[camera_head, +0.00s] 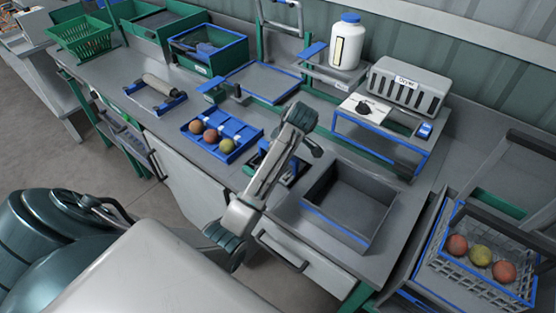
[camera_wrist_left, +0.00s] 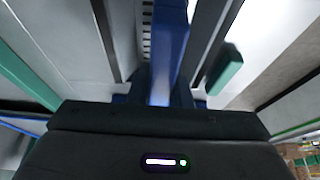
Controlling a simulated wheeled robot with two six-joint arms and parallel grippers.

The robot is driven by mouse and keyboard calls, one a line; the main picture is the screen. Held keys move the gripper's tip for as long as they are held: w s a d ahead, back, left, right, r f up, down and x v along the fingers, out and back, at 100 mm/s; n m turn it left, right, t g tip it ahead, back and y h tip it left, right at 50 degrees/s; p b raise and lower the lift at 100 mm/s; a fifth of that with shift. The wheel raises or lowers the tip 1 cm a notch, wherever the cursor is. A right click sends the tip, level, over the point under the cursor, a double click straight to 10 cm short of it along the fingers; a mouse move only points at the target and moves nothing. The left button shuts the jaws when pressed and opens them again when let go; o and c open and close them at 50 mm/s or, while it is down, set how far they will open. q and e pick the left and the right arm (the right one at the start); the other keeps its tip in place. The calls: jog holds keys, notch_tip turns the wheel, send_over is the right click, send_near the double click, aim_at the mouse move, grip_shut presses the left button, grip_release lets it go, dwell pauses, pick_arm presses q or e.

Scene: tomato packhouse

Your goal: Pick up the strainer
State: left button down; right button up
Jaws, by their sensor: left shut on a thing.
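My left gripper (camera_wrist_left: 160,85) is shut on a narrow blue bar (camera_wrist_left: 170,35), which runs away from the black gripper body in the left wrist view. I cannot tell whether this bar belongs to the strainer, and I see no strainer that I can name for sure. In the head view one arm reaches over the bench, and its dark wrist is bent down beside a blue and black thing (camera_head: 290,172). The forearm hides most of that spot. My right gripper is not in view.
A blue tray (camera_head: 243,133) with several round fruits lies left of the arm. An open grey bin (camera_head: 347,200) stands to its right, near the front edge. A crate (camera_head: 470,283) of fruit is at far right.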

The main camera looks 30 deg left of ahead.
pick_arm(q)
notch_tip(320, 180, up, 8)
jog(key=p, duration=0.5)
jog(key=shift+f+p, duration=0.15)
jog(key=shift+p, duration=0.25)
jog(key=shift+r+p, duration=0.65)
jog(key=c, duration=1.8)
grip_release()
jog(key=shift+c, duration=0.2)
grip_shut()
jog(key=shift+f, duration=0.1)
